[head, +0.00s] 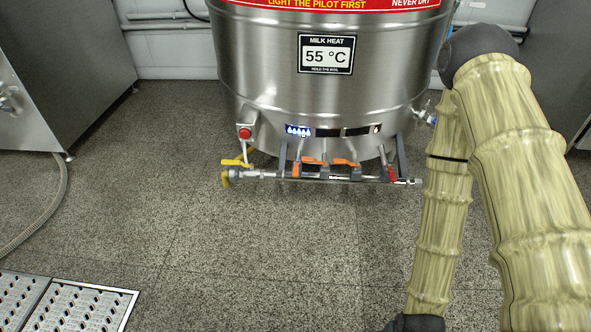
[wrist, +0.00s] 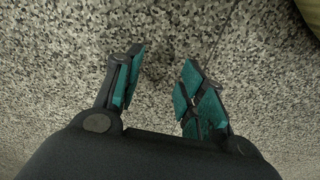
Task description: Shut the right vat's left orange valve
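One steel vat (head: 330,90) stands upright at the top of the head view, with a "55 °C" milk heat label. No second vat shows whole, so I cannot tell from the frames which vat it is. A pipe with valves runs low along its front. My gripper (wrist: 160,75) shows only in the wrist view. It is open and empty, with teal pads apart over bare speckled floor. No valve is in the wrist view.
A yellow valve (head: 237,163) sits at the pipe's left end and a red handle (head: 392,173) at its right. A floor grate (head: 75,305) lies lower left. The floor before the vat is clear.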

